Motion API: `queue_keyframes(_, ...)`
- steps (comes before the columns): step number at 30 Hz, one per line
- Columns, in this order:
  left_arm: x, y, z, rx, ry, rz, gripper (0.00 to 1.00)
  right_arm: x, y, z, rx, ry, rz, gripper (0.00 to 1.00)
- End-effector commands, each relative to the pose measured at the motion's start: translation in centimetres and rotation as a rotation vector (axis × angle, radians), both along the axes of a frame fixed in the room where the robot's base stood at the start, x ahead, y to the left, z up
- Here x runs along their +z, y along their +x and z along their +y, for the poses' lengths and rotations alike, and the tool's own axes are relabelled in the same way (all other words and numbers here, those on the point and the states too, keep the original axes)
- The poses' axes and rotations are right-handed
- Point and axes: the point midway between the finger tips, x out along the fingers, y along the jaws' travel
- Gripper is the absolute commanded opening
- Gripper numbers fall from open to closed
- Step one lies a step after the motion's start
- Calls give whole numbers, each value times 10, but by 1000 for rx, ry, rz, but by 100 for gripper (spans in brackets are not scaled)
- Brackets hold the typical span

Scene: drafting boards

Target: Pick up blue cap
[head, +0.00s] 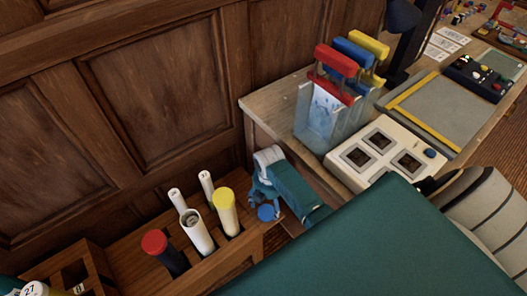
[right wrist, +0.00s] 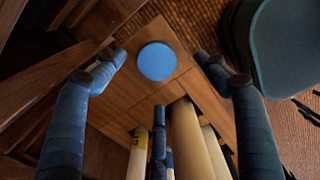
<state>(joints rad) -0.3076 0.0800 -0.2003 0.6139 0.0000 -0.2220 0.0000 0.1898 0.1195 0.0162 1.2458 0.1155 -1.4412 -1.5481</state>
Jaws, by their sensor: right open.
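The blue cap (head: 267,212) is a flat round disc at the right end of the wooden rack (head: 228,268). It shows as a full blue circle (right wrist: 157,61) over the wood in the right wrist view. My right gripper (head: 266,199) is open at the cap, its blue fingers partly covering it in the head view. In the right wrist view the fingertips (right wrist: 160,57) stand on either side of the cap, with a gap on both sides. I cannot tell how far above the cap they are. My left gripper is not in view.
The rack holds a red-capped dark tube (head: 155,243), a yellow-capped tube (head: 224,200), an open white tube (head: 195,232) and thin white rolls, close to my gripper. A panelled wall (head: 160,80) stands behind. A desk (head: 268,115) with a clear holder (head: 318,120) lies to the right.

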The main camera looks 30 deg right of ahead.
Motion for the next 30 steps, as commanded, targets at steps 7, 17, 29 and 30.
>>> queue_keyframes(7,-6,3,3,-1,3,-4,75,-22,2,0,-3,1,0,73)
queue_keyframes(17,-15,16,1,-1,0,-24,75,-64,5,-1,-2,0,-1,73)
queue_keyframes(29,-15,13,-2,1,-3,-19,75,-64,5,-2,-2,-1,-2,43)
queue_keyframes(30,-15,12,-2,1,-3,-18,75,-64,5,-2,-2,-1,-2,40)
